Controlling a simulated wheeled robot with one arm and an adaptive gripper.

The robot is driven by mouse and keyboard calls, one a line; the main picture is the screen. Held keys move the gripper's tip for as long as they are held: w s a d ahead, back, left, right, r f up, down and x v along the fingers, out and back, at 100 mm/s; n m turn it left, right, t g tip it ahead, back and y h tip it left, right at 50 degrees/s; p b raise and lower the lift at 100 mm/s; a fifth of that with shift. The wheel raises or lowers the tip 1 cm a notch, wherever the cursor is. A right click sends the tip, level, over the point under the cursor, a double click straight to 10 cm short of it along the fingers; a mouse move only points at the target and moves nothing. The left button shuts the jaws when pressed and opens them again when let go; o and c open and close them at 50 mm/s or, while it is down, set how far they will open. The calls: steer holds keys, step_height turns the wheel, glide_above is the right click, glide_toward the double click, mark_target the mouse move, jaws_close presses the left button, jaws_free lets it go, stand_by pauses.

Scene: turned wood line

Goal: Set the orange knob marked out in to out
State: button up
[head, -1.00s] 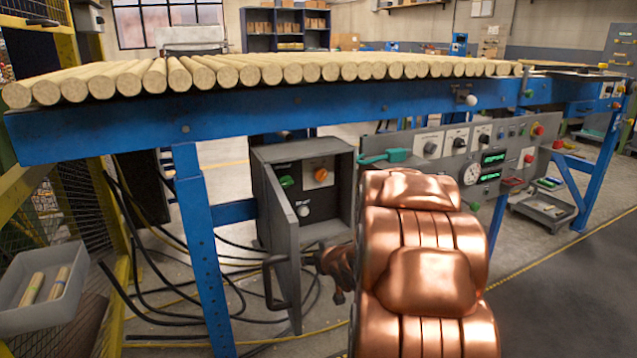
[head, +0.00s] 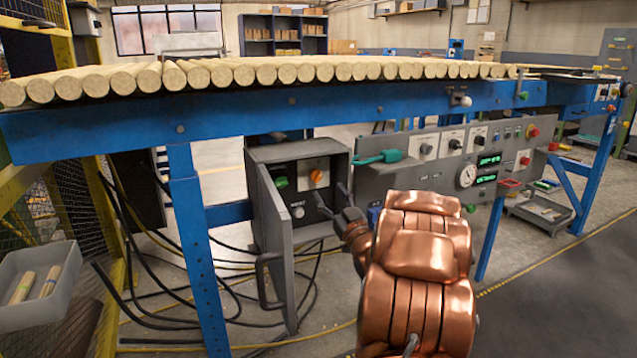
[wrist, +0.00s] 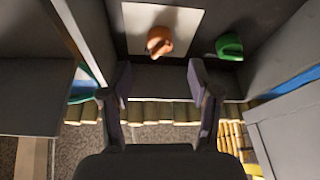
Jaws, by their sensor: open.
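The orange knob (head: 316,177) sits on a pale square plate inside an open grey cabinet under the blue beam. In the wrist view the orange knob (wrist: 158,41) shows on the plate (wrist: 190,20), ahead of my fingertips and between their lines. Its marking is too small to read. My gripper (head: 331,194) is open and empty, just in front of the cabinet and below right of the knob. In the wrist view my gripper (wrist: 159,80) has its two fingers spread, apart from the knob. A green knob (wrist: 229,46) is beside the plate.
The cabinet's grey door (head: 278,250) stands open left of my gripper, with a dark handle. A control panel (head: 400,180) with a teal handle (head: 380,157) is at right. Round wooden bars (head: 240,75) line the beam above. Black cables hang below left.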

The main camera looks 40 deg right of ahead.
mark_target(319, 180)
steer(key=shift+b+x, duration=0.9)
steer(key=shift+x, duration=2.3)
steer(key=c, duration=1.1)
steer(key=shift+c, duration=0.2)
